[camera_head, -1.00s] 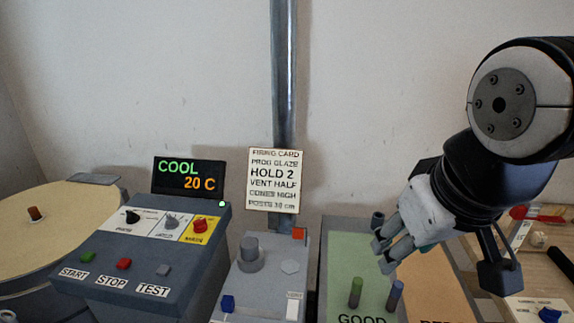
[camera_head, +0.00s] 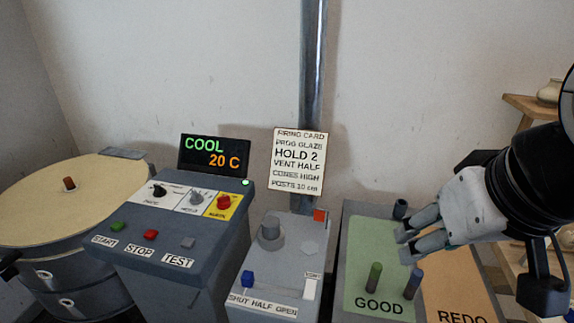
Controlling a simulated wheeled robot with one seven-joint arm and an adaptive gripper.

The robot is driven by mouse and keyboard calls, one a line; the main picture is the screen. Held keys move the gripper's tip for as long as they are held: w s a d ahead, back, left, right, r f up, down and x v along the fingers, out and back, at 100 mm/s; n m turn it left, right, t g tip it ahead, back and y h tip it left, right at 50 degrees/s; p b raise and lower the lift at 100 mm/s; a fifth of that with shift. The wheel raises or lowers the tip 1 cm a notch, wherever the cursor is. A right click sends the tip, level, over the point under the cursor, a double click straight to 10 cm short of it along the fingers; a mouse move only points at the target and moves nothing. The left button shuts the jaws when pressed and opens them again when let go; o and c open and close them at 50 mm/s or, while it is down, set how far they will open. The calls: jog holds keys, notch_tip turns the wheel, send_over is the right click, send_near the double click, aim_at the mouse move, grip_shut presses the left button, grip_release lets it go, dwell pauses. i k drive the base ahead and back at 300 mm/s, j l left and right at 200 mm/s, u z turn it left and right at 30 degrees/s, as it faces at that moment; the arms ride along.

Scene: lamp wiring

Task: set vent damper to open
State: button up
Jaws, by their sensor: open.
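The vent box (camera_head: 292,262) is a grey unit in the lower middle of the head view. Its front edge carries a label (camera_head: 263,304) reading SHUT HALF OPEN. A small blue knob (camera_head: 248,279) sits at the left, above the word SHUT. My gripper (camera_head: 405,243) is at the right, over the green GOOD area, its fingers pointing left. It is open with nothing between its fingers. It is apart from the vent box and the blue knob.
A firing card (camera_head: 300,161) on the pipe (camera_head: 313,70) reads VENT HALF. The control panel (camera_head: 175,225) stands left of the vent box, its display (camera_head: 214,155) showing COOL 20 C.

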aim_at(248, 278)
jog(key=u, duration=0.7)
jog(key=j+z, duration=0.1)
jog(key=j, duration=0.15)
jog(key=k+j+z, duration=0.1)
jog(key=k+j, duration=0.05)
jog(key=j, duration=0.1)
